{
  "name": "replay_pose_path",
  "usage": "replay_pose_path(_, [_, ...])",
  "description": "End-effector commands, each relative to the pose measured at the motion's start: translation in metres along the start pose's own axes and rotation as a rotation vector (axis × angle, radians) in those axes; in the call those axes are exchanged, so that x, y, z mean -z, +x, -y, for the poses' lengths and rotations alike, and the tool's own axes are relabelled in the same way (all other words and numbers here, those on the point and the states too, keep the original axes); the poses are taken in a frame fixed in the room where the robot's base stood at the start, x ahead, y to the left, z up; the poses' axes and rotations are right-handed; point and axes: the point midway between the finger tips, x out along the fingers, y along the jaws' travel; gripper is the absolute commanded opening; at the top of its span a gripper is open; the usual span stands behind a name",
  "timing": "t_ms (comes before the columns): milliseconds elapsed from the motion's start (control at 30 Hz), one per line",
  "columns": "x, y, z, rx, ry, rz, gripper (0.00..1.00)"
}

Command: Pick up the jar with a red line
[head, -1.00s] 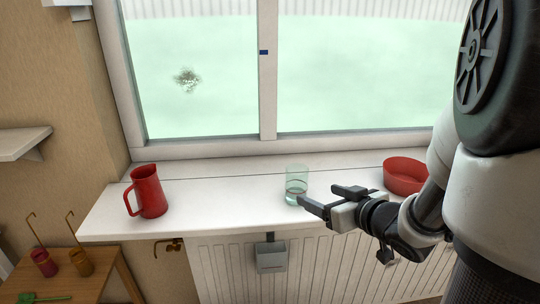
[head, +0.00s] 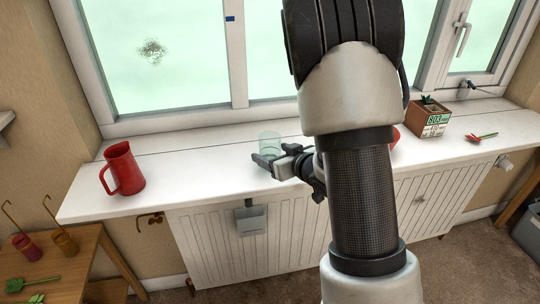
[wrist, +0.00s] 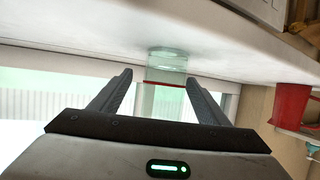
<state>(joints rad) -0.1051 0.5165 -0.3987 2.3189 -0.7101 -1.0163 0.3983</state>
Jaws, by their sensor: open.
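A clear greenish glass jar (head: 269,142) stands on the white windowsill (head: 200,178), partly behind my gripper in the head view. In the wrist view the jar (wrist: 166,66) shows a thin red line around it. My gripper (head: 266,163) is open and empty at the sill. In the wrist view its two fingers (wrist: 160,80) point at the jar, which appears between their tips. I cannot tell whether the fingertips reach past the jar's near side.
A red jug (head: 122,169) stands at the left of the sill. A red bowl (head: 395,136) is mostly hidden behind my arm. A planter box (head: 427,119) and a red-headed tool (head: 481,137) lie farther right. A wooden table (head: 75,265) is at lower left.

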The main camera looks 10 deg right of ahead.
Motion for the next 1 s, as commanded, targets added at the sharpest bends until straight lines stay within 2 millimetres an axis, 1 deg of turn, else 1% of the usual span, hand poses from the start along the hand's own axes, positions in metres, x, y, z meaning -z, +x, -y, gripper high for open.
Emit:
replay_pose_path(100, [0.002, 0.02, 0.007, 0.006, -0.003, 0.002, 0.69])
replay_pose_path(233, [0.003, 0.037, 0.007, 0.003, -0.002, 0.001, 0.69])
replay_pose_path(367, [0.005, 0.045, 0.007, 0.002, -0.002, 0.001, 0.69])
replay_pose_path(567, [0.005, 0.045, 0.006, 0.001, -0.001, 0.001, 0.69])
replay_pose_path(667, [0.005, 0.045, 0.006, 0.001, -0.001, 0.001, 0.54])
replay_pose_path(800, [0.005, 0.045, 0.006, 0.001, -0.001, 0.0, 0.31])
replay_pose_path(867, [0.005, 0.045, 0.006, 0.001, -0.001, 0.0, 0.21])
replay_pose_path(1000, [0.005, 0.045, 0.006, 0.001, -0.001, -0.001, 0.21])
